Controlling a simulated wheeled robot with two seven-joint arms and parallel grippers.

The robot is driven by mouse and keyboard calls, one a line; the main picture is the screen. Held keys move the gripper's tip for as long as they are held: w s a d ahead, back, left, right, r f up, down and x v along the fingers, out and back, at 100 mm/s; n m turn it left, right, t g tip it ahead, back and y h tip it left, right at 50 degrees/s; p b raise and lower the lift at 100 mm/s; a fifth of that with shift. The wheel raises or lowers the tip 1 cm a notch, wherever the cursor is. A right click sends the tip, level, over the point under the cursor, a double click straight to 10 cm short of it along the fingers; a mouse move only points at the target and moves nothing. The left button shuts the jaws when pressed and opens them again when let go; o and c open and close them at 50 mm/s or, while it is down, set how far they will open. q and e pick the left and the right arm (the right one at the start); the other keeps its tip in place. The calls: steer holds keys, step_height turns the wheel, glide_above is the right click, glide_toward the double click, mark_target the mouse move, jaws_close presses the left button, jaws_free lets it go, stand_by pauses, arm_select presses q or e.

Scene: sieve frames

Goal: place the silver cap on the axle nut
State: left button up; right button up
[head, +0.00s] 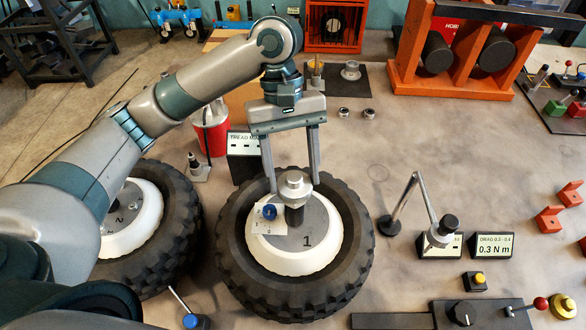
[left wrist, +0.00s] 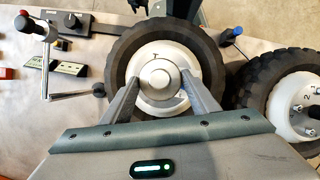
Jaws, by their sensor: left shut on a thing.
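The silver cap (head: 294,187) is a stepped round piece between the fingers of my left gripper (head: 293,190), which is shut on it. It is over the middle of wheel 1, in line with a dark upright post (head: 294,215) at the hub. I cannot tell whether the cap touches the post; the axle nut is not clearly visible under it. In the left wrist view the cap (left wrist: 158,77) sits between the fingertips of the left gripper (left wrist: 159,88), in front of the white hub. My right gripper is not in view.
Wheel 1's black tire (head: 357,240) lies flat around its white rim, with a blue-knobbed tag (head: 268,215) beside the post. A second wheel (head: 180,235) lies left. A jointed lever stand (head: 440,232) and a "0.3 N m" display (head: 493,246) stand right. Two small nuts (head: 343,112) lie behind.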

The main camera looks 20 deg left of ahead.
arm_select(q)
steer(key=shift+f, duration=0.1)
steer(key=shift+f+p, duration=0.5)
steer(key=o, duration=1.1)
steer(key=shift+c, duration=0.2)
steer(key=shift+r+b, duration=0.45)
steer(key=shift+b, duration=0.25)
steer(key=b+v, duration=0.2)
steer(key=v, duration=1)
steer(key=shift+r, duration=0.2)
steer(key=shift+s+d, duration=0.1)
